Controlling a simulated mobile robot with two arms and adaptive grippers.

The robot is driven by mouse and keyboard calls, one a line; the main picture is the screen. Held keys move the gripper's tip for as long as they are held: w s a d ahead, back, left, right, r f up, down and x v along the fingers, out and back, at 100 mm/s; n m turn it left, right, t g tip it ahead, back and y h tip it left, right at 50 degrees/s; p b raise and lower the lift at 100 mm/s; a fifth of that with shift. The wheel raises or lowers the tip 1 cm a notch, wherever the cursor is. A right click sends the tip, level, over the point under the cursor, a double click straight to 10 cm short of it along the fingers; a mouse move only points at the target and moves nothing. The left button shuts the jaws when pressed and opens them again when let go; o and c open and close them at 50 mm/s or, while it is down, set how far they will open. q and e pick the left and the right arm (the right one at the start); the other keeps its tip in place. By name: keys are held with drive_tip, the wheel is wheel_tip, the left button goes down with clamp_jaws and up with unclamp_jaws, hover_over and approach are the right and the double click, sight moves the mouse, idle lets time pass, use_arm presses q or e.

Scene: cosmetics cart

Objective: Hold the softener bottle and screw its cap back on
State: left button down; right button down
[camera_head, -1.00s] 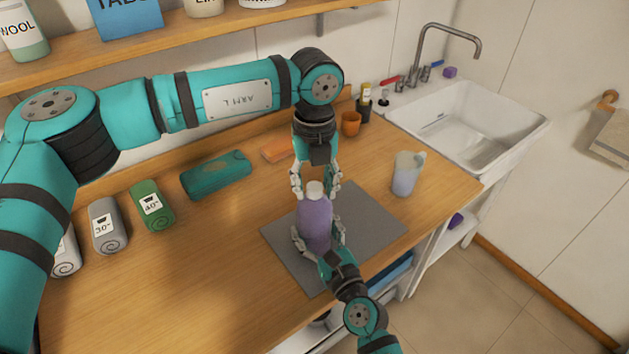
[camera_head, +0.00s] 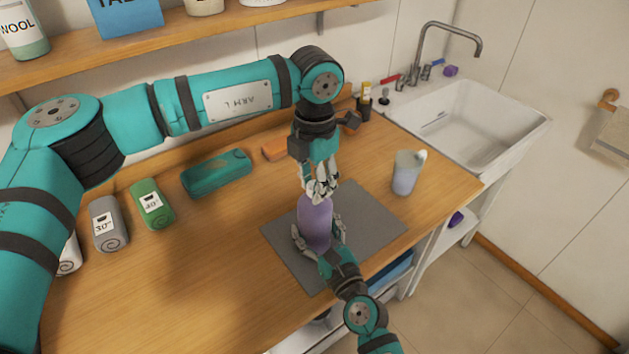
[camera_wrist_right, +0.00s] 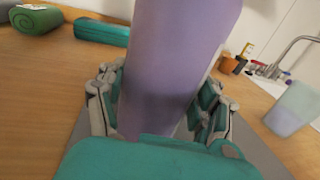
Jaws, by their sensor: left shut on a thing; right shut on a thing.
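The purple softener bottle (camera_head: 315,222) stands upright on a grey mat (camera_head: 372,215). My right gripper (camera_head: 319,240) is shut on its lower body from the front. In the right wrist view the bottle (camera_wrist_right: 180,65) fills the middle, with fingers on both sides of it; its top is out of that picture. My left gripper (camera_head: 319,192) comes down from above and is shut on the white cap at the bottle's top. The fingers hide most of the cap, so I cannot tell how tightly it sits.
A translucent measuring cup (camera_head: 405,175) with lilac liquid stands right of the mat. Rolled towels (camera_head: 152,205) and a teal case (camera_head: 216,173) lie along the back left. A sink (camera_head: 480,125) is at the right. The front left worktop is clear.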

use_arm(q)
drive_tip(key=m, duration=0.4)
drive_tip(key=shift+m, duration=0.3)
drive_tip(key=m, duration=0.5)
drive_tip(key=shift+d+m, duration=0.1)
drive_tip(key=shift+m, duration=0.2)
drive_tip(key=c, duration=0.9)
unclamp_jaws()
drive_tip(key=shift+c, duration=0.2)
wheel_tip(320, 180, up, 12)
use_arm(e)
drive_tip(key=shift+c, duration=0.5)
unclamp_jaws()
